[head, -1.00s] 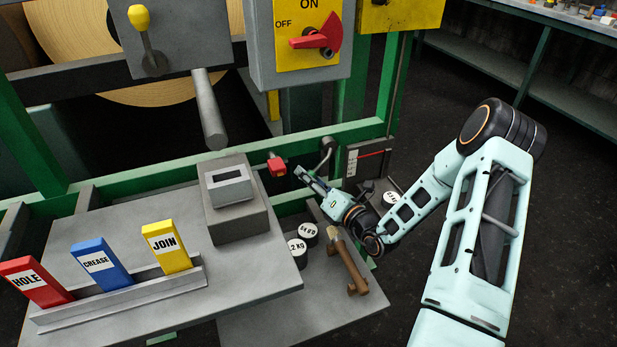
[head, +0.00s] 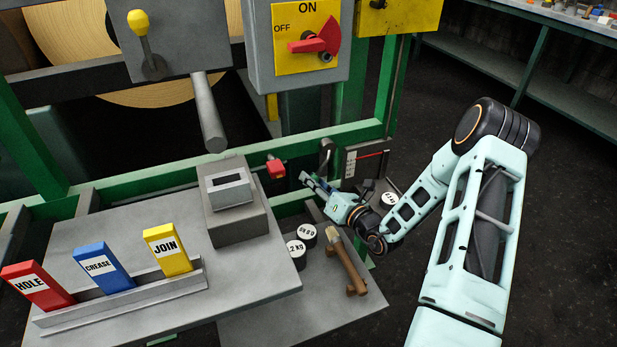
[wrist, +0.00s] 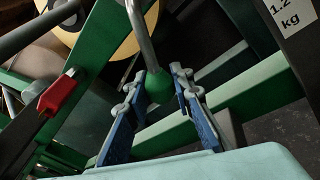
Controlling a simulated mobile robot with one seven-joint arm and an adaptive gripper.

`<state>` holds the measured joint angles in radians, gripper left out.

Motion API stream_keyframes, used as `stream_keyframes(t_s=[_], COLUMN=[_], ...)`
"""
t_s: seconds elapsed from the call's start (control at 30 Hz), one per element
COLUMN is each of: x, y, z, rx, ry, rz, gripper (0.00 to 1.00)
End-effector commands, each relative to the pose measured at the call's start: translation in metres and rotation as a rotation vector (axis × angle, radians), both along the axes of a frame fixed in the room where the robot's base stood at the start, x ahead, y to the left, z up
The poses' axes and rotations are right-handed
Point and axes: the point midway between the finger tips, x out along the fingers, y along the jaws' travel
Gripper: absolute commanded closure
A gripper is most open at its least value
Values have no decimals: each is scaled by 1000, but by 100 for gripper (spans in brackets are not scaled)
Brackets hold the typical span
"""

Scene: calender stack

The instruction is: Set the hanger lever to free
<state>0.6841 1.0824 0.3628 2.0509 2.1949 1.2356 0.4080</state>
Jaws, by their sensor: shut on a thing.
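The hanger lever shows in the wrist view as a grey metal rod (wrist: 143,38) ending in a round green knob (wrist: 159,86). My gripper (wrist: 161,92) has its blue-padded fingers on either side of the knob and is shut on it. In the head view, my gripper (head: 308,181) is low by the green frame, just right of a red block. A short grey lever (head: 326,153) rises beside it there; its knob is hidden or too small to make out. No free or locked marking for the lever can be read.
The red block (head: 276,168) sits on the green rail near my gripper, also in the wrist view (wrist: 57,95). Round weights (head: 296,250) and a wooden-handled tool (head: 345,262) lie on the lower shelf below.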

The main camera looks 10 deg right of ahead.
Motion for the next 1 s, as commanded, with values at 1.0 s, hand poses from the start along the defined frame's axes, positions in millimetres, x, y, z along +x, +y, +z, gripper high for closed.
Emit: stream_keyframes(t_s=[1.0], x=[10], y=[-55], z=[-18], rx=[-577], ry=[-109], rz=[0], gripper=[100])
